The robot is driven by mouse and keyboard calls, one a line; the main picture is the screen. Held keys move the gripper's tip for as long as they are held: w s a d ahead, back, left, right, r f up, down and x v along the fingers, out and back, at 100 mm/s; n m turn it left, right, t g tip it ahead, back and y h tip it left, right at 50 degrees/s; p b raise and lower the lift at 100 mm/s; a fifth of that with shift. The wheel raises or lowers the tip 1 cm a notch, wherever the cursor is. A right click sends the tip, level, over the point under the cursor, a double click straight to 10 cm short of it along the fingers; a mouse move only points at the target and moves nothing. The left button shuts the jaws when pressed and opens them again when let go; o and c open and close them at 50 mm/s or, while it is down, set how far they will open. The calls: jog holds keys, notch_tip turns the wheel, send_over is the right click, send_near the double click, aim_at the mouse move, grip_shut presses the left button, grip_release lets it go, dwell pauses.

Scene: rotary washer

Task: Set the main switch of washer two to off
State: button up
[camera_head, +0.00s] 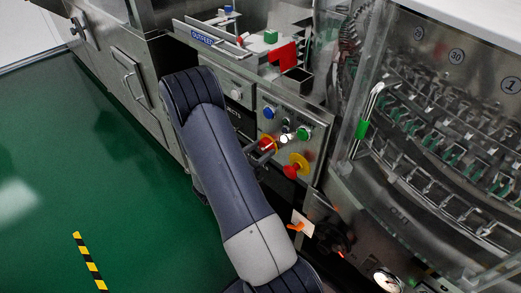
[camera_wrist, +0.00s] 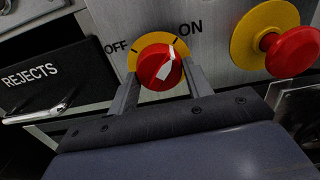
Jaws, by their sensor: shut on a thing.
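The main switch, a red rotary knob on a yellow plate marked OFF at left and ON at right, sits on the steel panel in the wrist view (camera_wrist: 160,65). Its white pointer tilts up and right, toward the ON side. The switch also shows in the head view (camera_head: 267,143), partly hidden by my gripper. My gripper (camera_wrist: 160,88) is shut on the knob, with one finger at its left and one at its right. No label naming the washer can be read.
A red mushroom button on a yellow disc (camera_wrist: 292,50) is close at right. A black REJECTS drawer (camera_wrist: 45,75) with a metal handle is at left. Blue and green buttons (camera_head: 303,132) sit above on the panel. Green floor (camera_head: 90,180) is open at left.

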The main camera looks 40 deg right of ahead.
jog(key=n+p, duration=0.2)
jog(key=n, duration=0.1)
jog(key=shift+r+n, duration=0.15)
jog(key=shift+n, duration=0.25)
jog(key=n+p, duration=0.3)
jog(key=n, duration=0.2)
jog(key=shift+s, duration=0.1)
jog(key=n+p, duration=0.2)
jog(key=n, duration=0.2)
jog(key=shift+n, duration=0.4)
jog(key=shift+n+p, duration=0.85)
jog(key=shift+n, duration=0.95)
jog(key=o, duration=0.9)
jog(key=shift+o, duration=0.2)
jog(key=a, duration=1)
jog(key=shift+s+a, duration=0.4)
